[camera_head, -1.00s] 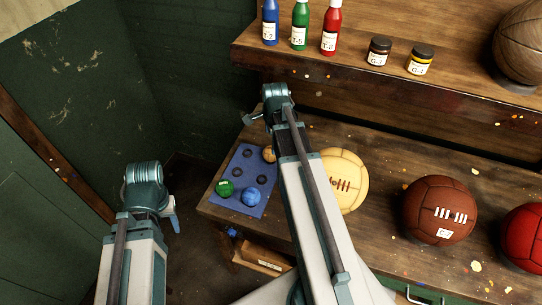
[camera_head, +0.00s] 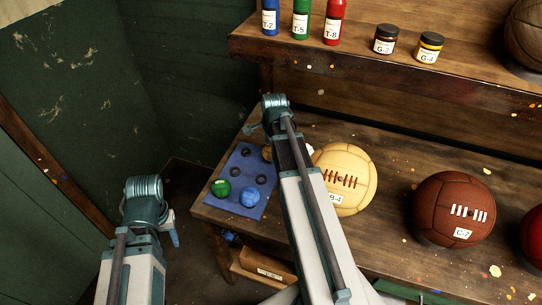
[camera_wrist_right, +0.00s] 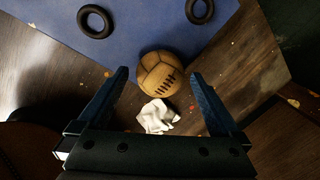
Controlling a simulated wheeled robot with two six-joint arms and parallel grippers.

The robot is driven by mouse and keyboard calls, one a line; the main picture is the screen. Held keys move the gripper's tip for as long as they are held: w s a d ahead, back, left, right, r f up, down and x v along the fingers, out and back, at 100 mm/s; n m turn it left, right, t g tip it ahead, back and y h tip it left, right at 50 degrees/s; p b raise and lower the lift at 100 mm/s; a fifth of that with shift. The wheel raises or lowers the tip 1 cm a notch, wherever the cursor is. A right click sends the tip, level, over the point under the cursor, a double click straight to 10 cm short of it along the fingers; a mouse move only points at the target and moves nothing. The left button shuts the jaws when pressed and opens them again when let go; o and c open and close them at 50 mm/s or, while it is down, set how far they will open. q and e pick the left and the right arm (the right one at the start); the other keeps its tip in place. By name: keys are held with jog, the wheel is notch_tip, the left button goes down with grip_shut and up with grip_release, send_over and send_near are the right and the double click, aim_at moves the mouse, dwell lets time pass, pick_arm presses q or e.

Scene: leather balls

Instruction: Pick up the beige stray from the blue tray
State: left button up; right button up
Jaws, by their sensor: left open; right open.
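The beige stray is a small tan panelled ball with dark lacing. In the right wrist view the beige stray (camera_wrist_right: 159,74) lies at the edge of the blue tray (camera_wrist_right: 140,30), between and beyond the fingertips of my open right gripper (camera_wrist_right: 160,76). In the head view the beige stray (camera_head: 266,153) is partly hidden by my right arm, at the right edge of the blue tray (camera_head: 240,160). My right gripper (camera_head: 252,128) is above the tray's far side there. My left gripper (camera_head: 175,232) is open and empty, left of the bench.
A green ball (camera_head: 221,188) and a blue ball (camera_head: 249,197) sit on the tray among dark rings. A large cream ball (camera_head: 345,165) and a brown ball (camera_head: 453,205) stand to the right. A crumpled white scrap (camera_wrist_right: 157,117) lies near the stray. A shelf (camera_head: 450,80) overhangs behind.

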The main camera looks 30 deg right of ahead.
aim_at(270, 152)
jog(key=f+b, duration=0.2)
jog(key=f, duration=0.1)
jog(key=shift+w+d+f, duration=0.15)
jog(key=shift+w, duration=0.2)
jog(key=c, duration=1.3)
